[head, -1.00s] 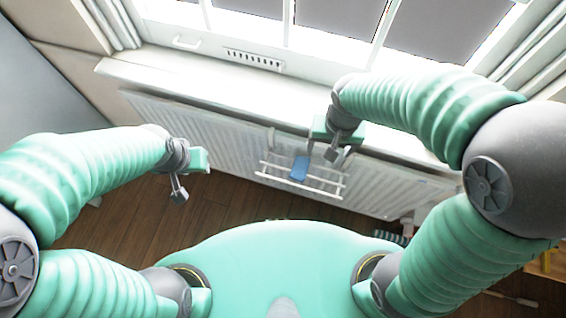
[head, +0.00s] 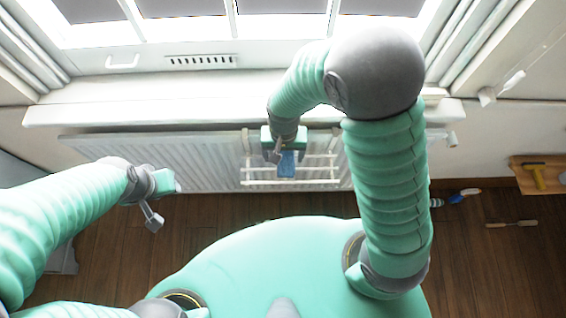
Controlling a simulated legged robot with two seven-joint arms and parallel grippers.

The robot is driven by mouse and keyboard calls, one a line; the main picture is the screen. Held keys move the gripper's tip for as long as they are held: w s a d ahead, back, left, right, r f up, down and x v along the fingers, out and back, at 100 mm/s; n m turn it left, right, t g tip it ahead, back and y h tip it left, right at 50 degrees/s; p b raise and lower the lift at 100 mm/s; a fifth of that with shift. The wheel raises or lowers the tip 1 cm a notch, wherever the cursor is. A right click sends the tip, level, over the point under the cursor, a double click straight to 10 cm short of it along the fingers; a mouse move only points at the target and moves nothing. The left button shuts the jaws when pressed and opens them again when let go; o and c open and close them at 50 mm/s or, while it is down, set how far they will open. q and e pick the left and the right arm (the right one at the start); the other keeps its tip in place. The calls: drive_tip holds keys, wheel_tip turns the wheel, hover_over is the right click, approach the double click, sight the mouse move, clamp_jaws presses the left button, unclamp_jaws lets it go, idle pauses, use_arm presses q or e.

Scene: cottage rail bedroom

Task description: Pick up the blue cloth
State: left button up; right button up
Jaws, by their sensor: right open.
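The blue cloth (head: 287,165) hangs on a white rail rack (head: 318,171) fixed in front of the radiator, in the middle of the head view. My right gripper (head: 279,157) is open right at the cloth's upper part, pointing down. Its fingers overlap the cloth in the picture, and I cannot tell whether they touch it. My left gripper (head: 153,220) is over the floor to the left, away from the cloth. I cannot tell whether its fingers are apart.
The white radiator (head: 200,165) runs along the wall below the windowsill (head: 180,108). A brush and another handled tool lie on the floor at the right. The wooden floor is otherwise mostly clear.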

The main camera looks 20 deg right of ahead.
sight(287, 161)
drive_tip(key=f, duration=0.2)
drive_tip(key=d+f+b, duration=0.1)
drive_tip(key=f, duration=0.1)
drive_tip(key=shift+d+f, duration=0.1)
drive_tip(key=shift+f, duration=0.2)
drive_tip(key=shift+w+d+f, duration=0.1)
drive_tip(key=shift+d+f, duration=0.1)
drive_tip(key=shift+d, duration=0.05)
drive_tip(key=shift+a+r, duration=0.15)
drive_tip(key=shift+a, duration=0.4)
drive_tip(key=c, duration=0.7)
drive_tip(key=shift+c, duration=1.3)
drive_tip(key=shift+d, duration=0.3)
drive_tip(key=c, duration=0.5)
